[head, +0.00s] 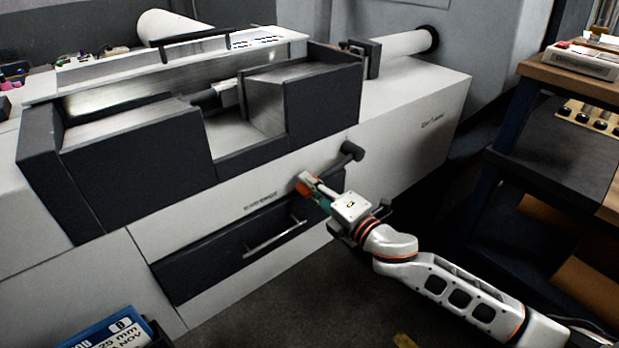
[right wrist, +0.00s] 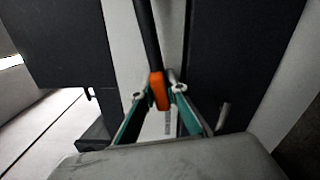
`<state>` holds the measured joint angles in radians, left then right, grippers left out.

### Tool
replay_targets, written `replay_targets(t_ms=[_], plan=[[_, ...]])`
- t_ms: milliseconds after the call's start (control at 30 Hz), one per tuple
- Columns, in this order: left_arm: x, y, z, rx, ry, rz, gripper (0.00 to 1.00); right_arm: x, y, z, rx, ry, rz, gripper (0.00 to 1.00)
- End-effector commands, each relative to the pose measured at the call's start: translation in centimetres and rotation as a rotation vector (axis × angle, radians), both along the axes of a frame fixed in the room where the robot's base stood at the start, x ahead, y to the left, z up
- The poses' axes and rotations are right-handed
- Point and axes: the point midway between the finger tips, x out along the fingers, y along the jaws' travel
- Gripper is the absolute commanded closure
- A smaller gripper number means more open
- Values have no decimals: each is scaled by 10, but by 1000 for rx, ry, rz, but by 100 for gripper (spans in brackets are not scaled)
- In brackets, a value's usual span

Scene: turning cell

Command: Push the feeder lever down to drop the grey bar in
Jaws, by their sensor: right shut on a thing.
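The feeder lever is a dark bar with an orange grip (head: 303,187) at its end, in front of the machine's pale front panel. Its dark pivot end (head: 351,152) sits higher and to the right. In the right wrist view the dark lever bar (right wrist: 147,40) comes down from the top to the orange grip. My right gripper (head: 312,190) is shut on this grip; its teal fingers (right wrist: 158,92) lie on both sides of it. I cannot tell the grey bar for certain; a short grey cylinder (head: 206,97) shows inside the machine's open trough. My left gripper is out of view.
A dark drawer front with a metal handle (head: 274,238) lies below and left of my right gripper. A pale tube (head: 402,45) stands out at the machine's back right. A wooden-topped bench (head: 575,78) stands at right, a blue box (head: 105,335) at lower left.

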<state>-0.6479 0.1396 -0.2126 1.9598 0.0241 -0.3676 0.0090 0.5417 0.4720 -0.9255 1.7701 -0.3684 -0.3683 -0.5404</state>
Motion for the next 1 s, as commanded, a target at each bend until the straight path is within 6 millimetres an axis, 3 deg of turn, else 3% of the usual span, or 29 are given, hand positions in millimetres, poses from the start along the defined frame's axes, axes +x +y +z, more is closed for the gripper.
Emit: replay_targets(t_ms=[200,667,700,767,1000], plan=[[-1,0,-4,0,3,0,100,1,-1,-12,-52,-34,0,100],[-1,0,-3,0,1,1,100,1,-2,-14,-63,-42,1,100],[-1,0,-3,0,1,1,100,1,-2,-14,-63,-42,1,82],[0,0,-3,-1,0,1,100,1,-2,-14,-63,-42,0,69],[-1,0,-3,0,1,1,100,1,-2,-14,-63,-42,0,69]])
